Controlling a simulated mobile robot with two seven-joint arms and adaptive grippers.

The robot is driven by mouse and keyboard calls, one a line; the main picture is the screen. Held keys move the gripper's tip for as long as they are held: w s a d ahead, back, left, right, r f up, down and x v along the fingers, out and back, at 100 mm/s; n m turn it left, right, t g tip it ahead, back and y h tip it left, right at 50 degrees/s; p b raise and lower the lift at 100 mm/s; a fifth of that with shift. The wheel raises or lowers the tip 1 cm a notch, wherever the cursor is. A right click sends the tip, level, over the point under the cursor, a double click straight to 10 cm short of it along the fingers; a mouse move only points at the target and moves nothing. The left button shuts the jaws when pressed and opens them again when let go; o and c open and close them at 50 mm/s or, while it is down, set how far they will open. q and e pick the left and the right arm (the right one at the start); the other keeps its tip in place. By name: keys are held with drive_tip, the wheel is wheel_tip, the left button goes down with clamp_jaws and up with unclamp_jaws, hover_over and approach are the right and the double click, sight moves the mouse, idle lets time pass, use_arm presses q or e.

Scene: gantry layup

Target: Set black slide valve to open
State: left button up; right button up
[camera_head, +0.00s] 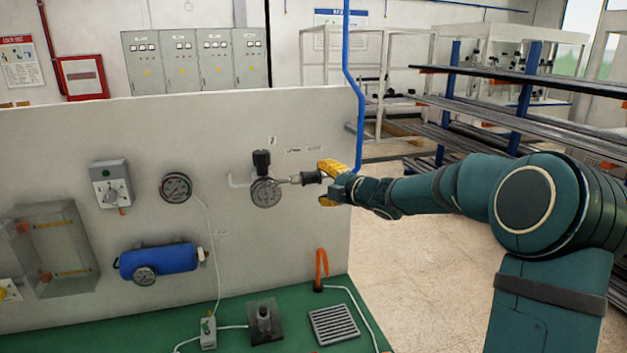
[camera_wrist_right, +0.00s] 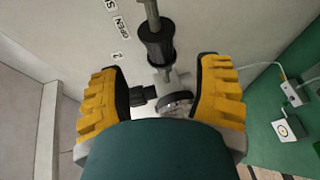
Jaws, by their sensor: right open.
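The black slide valve (camera_head: 311,177) is a dark sleeve on a metal rod, to the right of a round gauge (camera_head: 265,192) on the pale upright panel. In the right wrist view the black sleeve (camera_wrist_right: 155,46) lies up the picture, just past the fingertips. My right gripper (camera_head: 325,187) has yellow fingers, spread apart and empty, close to the right end of the sleeve. In the right wrist view the gripper (camera_wrist_right: 160,72) is open, with the gauge fitting and a black knob (camera_wrist_right: 143,95) seen between its fingers. My left gripper does not show.
Labels reading OPEN and another partly cut-off word (camera_wrist_right: 115,20) are on the panel beside the valve. A blue tank (camera_head: 158,260), a second gauge (camera_head: 176,187) and a switch box (camera_head: 112,184) are farther left. A green bench (camera_head: 215,335) lies below.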

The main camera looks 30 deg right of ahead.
drive_tip(key=v, duration=0.5)
idle(0.6)
